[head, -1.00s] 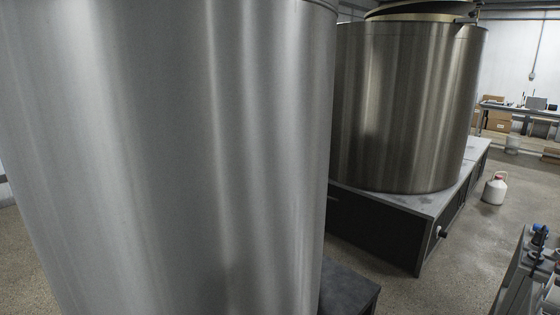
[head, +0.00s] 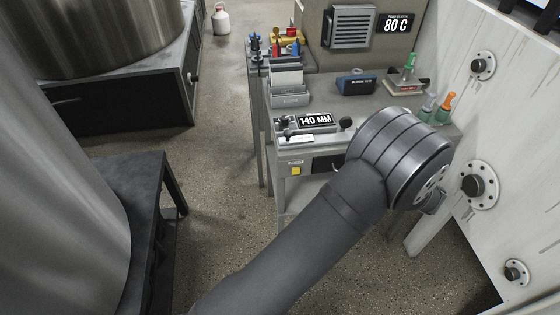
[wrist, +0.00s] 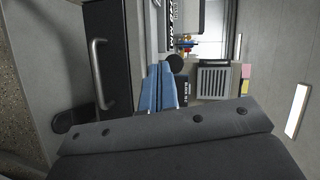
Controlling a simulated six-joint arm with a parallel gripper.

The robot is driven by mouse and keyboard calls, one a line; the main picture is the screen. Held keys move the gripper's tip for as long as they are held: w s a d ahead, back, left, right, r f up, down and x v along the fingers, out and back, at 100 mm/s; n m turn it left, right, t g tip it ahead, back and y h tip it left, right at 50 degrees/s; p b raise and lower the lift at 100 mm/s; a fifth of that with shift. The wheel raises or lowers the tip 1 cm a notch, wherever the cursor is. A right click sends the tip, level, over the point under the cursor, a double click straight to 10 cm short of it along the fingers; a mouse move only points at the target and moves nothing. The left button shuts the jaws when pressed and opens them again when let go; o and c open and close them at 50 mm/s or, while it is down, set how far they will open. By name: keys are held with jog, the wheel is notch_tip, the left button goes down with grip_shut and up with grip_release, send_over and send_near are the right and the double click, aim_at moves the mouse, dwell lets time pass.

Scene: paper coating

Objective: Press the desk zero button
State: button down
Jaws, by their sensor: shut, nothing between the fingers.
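The desk (head: 330,108) stands right of centre in the head view. On its front is a small yellow square (head: 295,170) under a label too small to read; I cannot tell if this is the zero button. A gauge showing "140 MM" (head: 314,121) sits on the desk's near edge, with a round black knob (head: 346,124) beside it. My gripper (wrist: 160,66) shows in the wrist view as two blue fingers shut together and empty, close to a round black knob (wrist: 176,63). I cannot tell whether they touch. In the head view my gripper is hidden behind my arm.
A dark drawer front with a metal handle (wrist: 98,75) is at the left in the wrist view. A white panel with round fittings (head: 480,185) stands right of my arm. An "80 C" display (head: 396,23) is behind the desk. A black stand (head: 135,205) is left; floor between is clear.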

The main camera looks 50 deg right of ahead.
aim_at(296, 171)
jog(key=w+a+f+m+t+y, duration=0.1)
jog(key=w+a+f+m+y, duration=0.1)
jog(key=a+f, duration=0.4)
jog(key=w+a+f+m+t+y, duration=0.1)
jog(key=w+a+f+m+y, duration=0.2)
jog(key=w+a+f, duration=0.4)
jog(key=shift+a+m+y, duration=0.3)
jog(key=shift+a+y, duration=0.1)
jog(key=shift+a, duration=0.85)
jog(key=shift+d, duration=0.1)
jog(key=w+d, duration=0.6)
jog(key=shift+w+d, duration=0.1)
jog(key=shift+w, duration=0.05)
dwell(0.6)
jog(key=shift+w+d, duration=0.25)
